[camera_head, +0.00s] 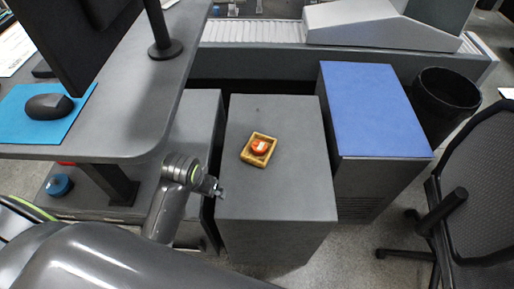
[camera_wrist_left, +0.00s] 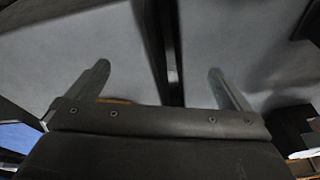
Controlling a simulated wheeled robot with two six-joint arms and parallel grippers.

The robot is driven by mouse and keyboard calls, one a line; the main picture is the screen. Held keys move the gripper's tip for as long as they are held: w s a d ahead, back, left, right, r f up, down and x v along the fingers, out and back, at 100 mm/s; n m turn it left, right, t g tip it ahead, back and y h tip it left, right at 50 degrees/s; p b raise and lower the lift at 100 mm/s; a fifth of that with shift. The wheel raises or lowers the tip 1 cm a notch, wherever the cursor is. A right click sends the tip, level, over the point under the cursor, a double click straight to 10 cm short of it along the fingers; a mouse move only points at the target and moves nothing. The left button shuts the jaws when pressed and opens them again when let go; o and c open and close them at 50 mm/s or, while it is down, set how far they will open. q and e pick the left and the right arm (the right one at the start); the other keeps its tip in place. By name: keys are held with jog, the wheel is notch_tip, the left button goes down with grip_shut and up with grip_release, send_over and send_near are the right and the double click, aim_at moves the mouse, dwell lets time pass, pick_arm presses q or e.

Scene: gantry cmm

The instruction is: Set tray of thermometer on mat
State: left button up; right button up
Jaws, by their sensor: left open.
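A small wooden tray (camera_head: 246,158) holds a round orange-red and white item, the thermometer (camera_head: 259,147). The tray rests on the grey top of the middle cabinet (camera_head: 280,195). A blue mat (camera_head: 375,105) covers the top of the cabinet to its right and is bare. My left gripper (camera_head: 217,190) is at the middle cabinet's left edge, in front and left of the tray, apart from it. In the left wrist view its two fingers (camera_wrist_left: 158,80) are spread with nothing between them. A brownish edge, perhaps the tray, shows behind the gripper's body there. My right gripper is not seen.
A desk (camera_head: 130,110) with a monitor, a mouse (camera_head: 49,107) and a light-blue mouse pad (camera_head: 20,120) overhangs at left. A black bin (camera_head: 445,92) and an office chair (camera_head: 480,170) stand at right. A narrow gap separates the cabinets. A conveyor-like bench lies behind.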

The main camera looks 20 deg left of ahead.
pick_arm(q)
jog(key=w+d+r, duration=0.3)
jog(key=w, duration=0.8)
jog(key=m+g, duration=0.1)
send_near(259, 146)
jog(key=f, duration=0.3)
jog(key=shift+a+f+h, duration=0.15)
jog(key=shift+a+h, duration=0.25)
jog(key=shift+w+d+f, duration=0.1)
jog(key=shift+w+f, duration=0.1)
jog(key=shift+f, duration=0.7)
jog(key=shift+w+f, duration=0.25)
jog(key=shift+f, duration=0.65)
jog(key=shift+w+d+f, duration=0.1)
jog(key=shift+w+f, duration=0.1)
jog(key=shift+f, duration=0.7)
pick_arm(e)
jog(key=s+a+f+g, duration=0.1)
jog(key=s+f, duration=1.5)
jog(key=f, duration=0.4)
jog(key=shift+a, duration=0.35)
pick_arm(q)
jog(key=c, duration=1)
notch_tip(259, 146, up, 10)
jog(key=shift+p, duration=0.3)
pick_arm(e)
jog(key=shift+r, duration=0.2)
